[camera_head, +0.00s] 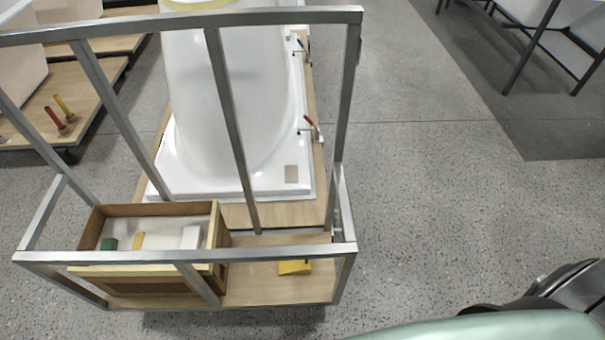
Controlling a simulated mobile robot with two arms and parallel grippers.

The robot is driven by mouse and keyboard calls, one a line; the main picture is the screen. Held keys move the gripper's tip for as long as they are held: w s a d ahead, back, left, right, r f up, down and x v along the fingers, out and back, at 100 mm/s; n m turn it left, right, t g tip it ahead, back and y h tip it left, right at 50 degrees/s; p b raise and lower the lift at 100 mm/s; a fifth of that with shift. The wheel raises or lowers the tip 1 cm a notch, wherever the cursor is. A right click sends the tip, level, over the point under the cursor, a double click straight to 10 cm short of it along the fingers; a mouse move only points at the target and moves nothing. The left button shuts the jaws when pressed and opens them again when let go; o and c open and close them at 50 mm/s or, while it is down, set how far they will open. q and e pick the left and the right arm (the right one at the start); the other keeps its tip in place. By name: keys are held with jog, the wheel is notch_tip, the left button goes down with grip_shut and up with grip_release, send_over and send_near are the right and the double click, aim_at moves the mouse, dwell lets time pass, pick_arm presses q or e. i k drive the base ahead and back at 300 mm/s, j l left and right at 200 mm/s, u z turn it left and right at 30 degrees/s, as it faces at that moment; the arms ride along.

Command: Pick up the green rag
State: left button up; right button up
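A small dark green item (109,244) lies at the left inside a wooden box (150,210). It is the only small green thing I see among the objects, but it is too small to tell for sure that it is a rag. A metal rail of the cart crosses in front of the box and hides part of its contents. Neither of my grippers shows in the head view.
The box also holds a yellowish item (137,241) and a white block (191,237). A yellow object (294,267) lies right of it on the cart's shelf. Metal cart bars (348,110) stand before a white bathtub shell (230,100). Grey floor (430,200) at right is clear.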

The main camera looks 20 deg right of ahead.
aim_at(107, 245)
jog(key=u, duration=1.15)
jog(key=i+j+z, duration=0.35)
jog(key=j, duration=0.25)
